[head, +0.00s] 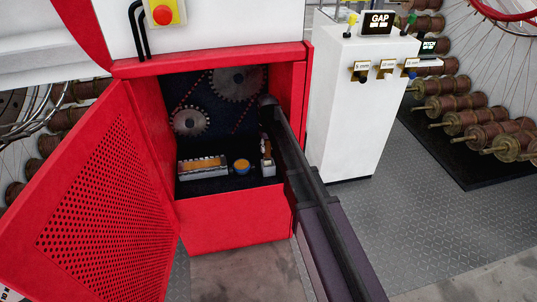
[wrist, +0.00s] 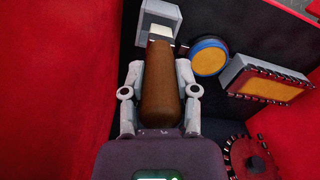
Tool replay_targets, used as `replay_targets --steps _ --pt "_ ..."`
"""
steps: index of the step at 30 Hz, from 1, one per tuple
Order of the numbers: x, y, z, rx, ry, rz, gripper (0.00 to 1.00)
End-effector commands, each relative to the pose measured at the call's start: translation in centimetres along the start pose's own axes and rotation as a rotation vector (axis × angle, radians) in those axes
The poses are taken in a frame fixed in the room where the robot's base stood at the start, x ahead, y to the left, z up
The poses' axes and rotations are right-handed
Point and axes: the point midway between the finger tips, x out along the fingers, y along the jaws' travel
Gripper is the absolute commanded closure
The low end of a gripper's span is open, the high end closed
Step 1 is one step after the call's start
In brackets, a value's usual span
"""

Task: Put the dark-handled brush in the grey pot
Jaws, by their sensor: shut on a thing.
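My gripper (wrist: 160,95) is shut on the brown handle of a brush (wrist: 161,85), inside the red cabinet. The brush's pale end (wrist: 160,32) points away from the wrist, toward a small grey pot (wrist: 178,12). In the head view the grey pot (head: 268,170) stands at the right end of the cabinet floor, right below the gripper. The brush's tip overlaps the pot in the wrist view; I cannot tell whether it is inside or just above. My arm hides part of the brush in the head view.
A round blue tin with an orange top (head: 241,166) stands left of the pot. A grey tray with orange contents (head: 203,166) is farther left. Toothed gears (head: 236,84) are on the back wall. The red cabinet wall (head: 298,90) is close on the right; the perforated door (head: 105,195) hangs open left.

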Motion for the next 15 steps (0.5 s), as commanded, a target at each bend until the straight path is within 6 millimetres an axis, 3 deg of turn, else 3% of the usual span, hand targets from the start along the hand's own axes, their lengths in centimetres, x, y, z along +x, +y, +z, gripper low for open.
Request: replay_targets --steps 9,15 --pt "2.9 0.0 0.0 0.000 0.000 0.000 1.00" --pt "3.5 0.3 0.1 0.000 0.000 0.000 1.00"
